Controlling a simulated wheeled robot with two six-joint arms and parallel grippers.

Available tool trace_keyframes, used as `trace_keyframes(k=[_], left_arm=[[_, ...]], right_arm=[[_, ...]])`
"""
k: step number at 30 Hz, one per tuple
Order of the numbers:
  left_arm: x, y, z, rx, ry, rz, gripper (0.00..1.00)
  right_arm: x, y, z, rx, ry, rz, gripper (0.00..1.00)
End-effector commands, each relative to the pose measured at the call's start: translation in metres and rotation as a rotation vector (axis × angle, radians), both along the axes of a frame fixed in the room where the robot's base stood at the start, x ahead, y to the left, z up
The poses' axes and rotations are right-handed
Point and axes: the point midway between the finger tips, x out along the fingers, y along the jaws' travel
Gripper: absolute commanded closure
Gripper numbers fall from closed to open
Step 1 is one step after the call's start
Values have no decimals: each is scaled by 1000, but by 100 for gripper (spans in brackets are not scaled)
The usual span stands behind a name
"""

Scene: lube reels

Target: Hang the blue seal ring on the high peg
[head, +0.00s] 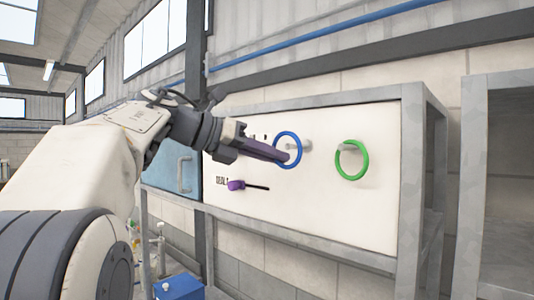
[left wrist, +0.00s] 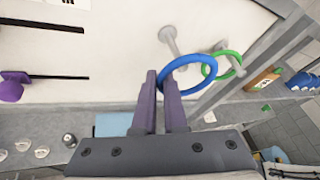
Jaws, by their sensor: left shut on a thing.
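The blue seal ring (head: 300,143) is held upright at the tips of my left gripper (head: 287,157), in front of the white panel. In the left wrist view, the purple fingers (left wrist: 162,80) are shut on the left part of the blue ring (left wrist: 190,56). A bare grey peg (head: 306,146) sticks out of the panel just behind and right of the ring; it also shows in the left wrist view (left wrist: 171,42), above the fingers. The ring looks apart from this peg. A second peg (head: 347,148) to the right carries a green ring (head: 365,161). My right gripper is not in view.
The white panel (head: 330,210) sits in a grey metal frame (head: 411,165). A purple knob (head: 236,185) with a dark slot is low on the panel, left of the pegs. A blue box (head: 179,289) stands below. A grey shelf unit (head: 474,185) stands at right.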

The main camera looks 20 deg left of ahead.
Motion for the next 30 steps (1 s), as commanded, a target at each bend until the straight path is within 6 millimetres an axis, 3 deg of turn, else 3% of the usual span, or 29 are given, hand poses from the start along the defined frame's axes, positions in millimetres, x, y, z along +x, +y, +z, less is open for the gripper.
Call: trace_keyframes(k=[15, 30], left_arm=[[29, -11, -2, 0, 1, -1, 100], [41, -15, -12, 0, 0, 1, 100]], right_arm=[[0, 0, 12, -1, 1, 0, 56], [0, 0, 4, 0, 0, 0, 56]])
